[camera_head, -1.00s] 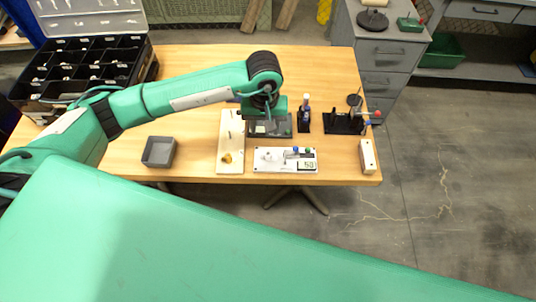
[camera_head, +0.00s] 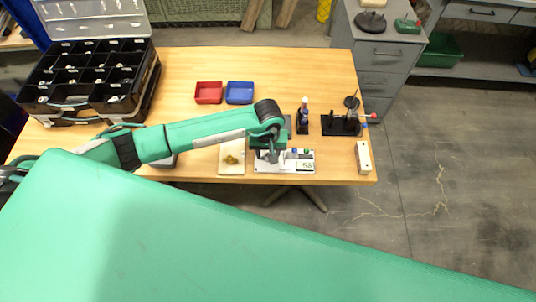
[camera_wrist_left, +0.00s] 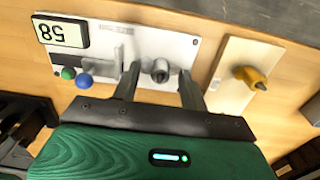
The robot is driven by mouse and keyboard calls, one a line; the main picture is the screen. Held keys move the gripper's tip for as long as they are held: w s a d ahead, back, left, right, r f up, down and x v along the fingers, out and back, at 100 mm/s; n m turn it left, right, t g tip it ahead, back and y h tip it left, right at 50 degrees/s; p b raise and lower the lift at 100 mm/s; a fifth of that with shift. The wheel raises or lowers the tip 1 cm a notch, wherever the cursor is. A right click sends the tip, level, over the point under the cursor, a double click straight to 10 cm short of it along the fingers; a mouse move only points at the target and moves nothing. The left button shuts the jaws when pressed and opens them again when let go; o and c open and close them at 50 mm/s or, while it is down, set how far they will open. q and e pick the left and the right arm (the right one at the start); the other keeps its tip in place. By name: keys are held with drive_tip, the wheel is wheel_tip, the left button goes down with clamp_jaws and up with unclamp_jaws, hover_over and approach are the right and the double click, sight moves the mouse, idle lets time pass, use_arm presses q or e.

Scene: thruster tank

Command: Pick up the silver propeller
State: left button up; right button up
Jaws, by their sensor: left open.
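My left gripper (camera_head: 271,157) is open over the white panel (camera_head: 307,167) near the table's front edge. In the left wrist view its two fingers (camera_wrist_left: 158,82) stand on either side of a small grey metallic piece (camera_wrist_left: 160,70) on the panel (camera_wrist_left: 180,45). I cannot tell if this piece is the silver propeller, and nothing is clearly gripped. A yellow part (camera_wrist_left: 250,77) lies on a pale board (camera_wrist_left: 232,60) beside the panel; it also shows in the head view (camera_head: 231,159). My right gripper is not in view.
The panel carries a number display (camera_wrist_left: 62,33) and blue (camera_wrist_left: 84,81) and green knobs. Red (camera_head: 208,93) and blue (camera_head: 239,93) bins lie behind my arm. Black stands (camera_head: 341,125) are at right, a compartment case (camera_head: 85,80) at left. The table's back middle is clear.

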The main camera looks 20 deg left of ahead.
use_arm(q)
clamp_jaws()
idle(0.3)
wheel_tip(320, 180, up, 20)
drive_tip(key=b, duration=0.5)
